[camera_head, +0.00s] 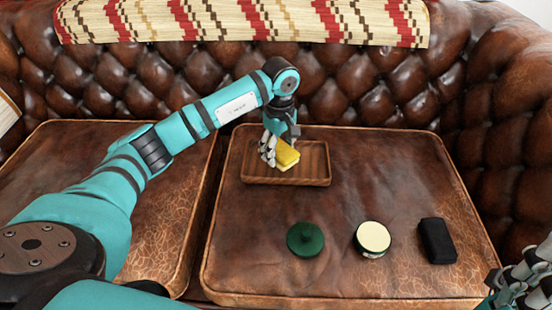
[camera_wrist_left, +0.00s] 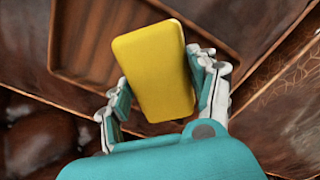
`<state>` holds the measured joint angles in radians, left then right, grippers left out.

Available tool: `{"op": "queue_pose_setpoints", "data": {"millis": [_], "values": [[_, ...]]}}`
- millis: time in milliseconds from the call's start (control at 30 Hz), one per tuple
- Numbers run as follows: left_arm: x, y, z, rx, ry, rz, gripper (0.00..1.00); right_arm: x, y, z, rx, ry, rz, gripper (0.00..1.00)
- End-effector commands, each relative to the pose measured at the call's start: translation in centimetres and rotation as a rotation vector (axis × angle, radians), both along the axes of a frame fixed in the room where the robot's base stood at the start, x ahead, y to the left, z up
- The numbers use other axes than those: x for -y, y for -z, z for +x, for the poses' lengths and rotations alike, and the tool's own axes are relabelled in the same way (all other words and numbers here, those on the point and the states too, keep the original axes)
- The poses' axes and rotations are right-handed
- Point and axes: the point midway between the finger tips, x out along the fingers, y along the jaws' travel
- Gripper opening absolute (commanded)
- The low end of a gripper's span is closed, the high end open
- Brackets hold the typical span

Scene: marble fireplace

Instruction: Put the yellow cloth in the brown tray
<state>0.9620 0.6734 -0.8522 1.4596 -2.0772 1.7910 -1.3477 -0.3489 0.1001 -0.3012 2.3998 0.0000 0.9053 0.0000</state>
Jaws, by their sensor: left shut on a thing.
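The yellow cloth (camera_head: 286,156) looks like a folded block and is held by my left gripper (camera_head: 270,152). In the left wrist view the cloth (camera_wrist_left: 156,70) sits between the two fingers of the left gripper (camera_wrist_left: 165,95), which is shut on it. The brown tray (camera_head: 320,160) is a shallow wooden rectangle on the right seat cushion. The cloth is over the tray's middle; I cannot tell whether it touches the bottom. The tray (camera_wrist_left: 75,40) also shows behind the cloth in the left wrist view. My right gripper (camera_head: 527,285) shows partly at the lower right corner, with its fingertips unclear.
On the brown leather cushion (camera_head: 260,265), in front of the tray, are a round green object (camera_head: 305,239), a round tin with a cream lid (camera_head: 372,238) and a black case (camera_head: 437,240). The tufted sofa back (camera_head: 370,95) rises behind. Bare leather lies right of the tray.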

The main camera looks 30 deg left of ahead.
Motion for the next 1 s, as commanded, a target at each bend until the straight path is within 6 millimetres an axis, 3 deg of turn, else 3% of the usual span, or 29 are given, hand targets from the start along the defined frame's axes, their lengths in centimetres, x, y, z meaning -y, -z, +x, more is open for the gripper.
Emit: {"op": "queue_pose_setpoints", "data": {"millis": [200, 467, 833, 867, 1000], "values": [[-1.5, 0.5, 0.7, 0.0, 0.001, -0.001, 0.35, 0.0, 0.7, 0.1, -0.004, 0.001, -0.001, 0.4], [-1.5, 3.7, 0.7, 0.0, 0.002, -0.001, 0.35, 0.0, 2.5, 0.1, -0.005, 0.001, -0.002, 0.4], [-1.5, 4.0, 0.7, 0.0, 0.001, 0.001, 0.35, 0.0, 2.5, 0.2, -0.008, 0.001, -0.003, 0.4], [-1.5, 3.9, 0.7, 0.0, 0.002, 0.001, 0.65, -0.1, 2.4, 0.2, -0.006, 0.001, -0.003, 0.4], [-1.5, 3.9, 0.7, 0.0, 0.001, 0.001, 0.83, 0.0, 2.2, 0.2, -0.001, 0.0, -0.004, 0.4]]}}
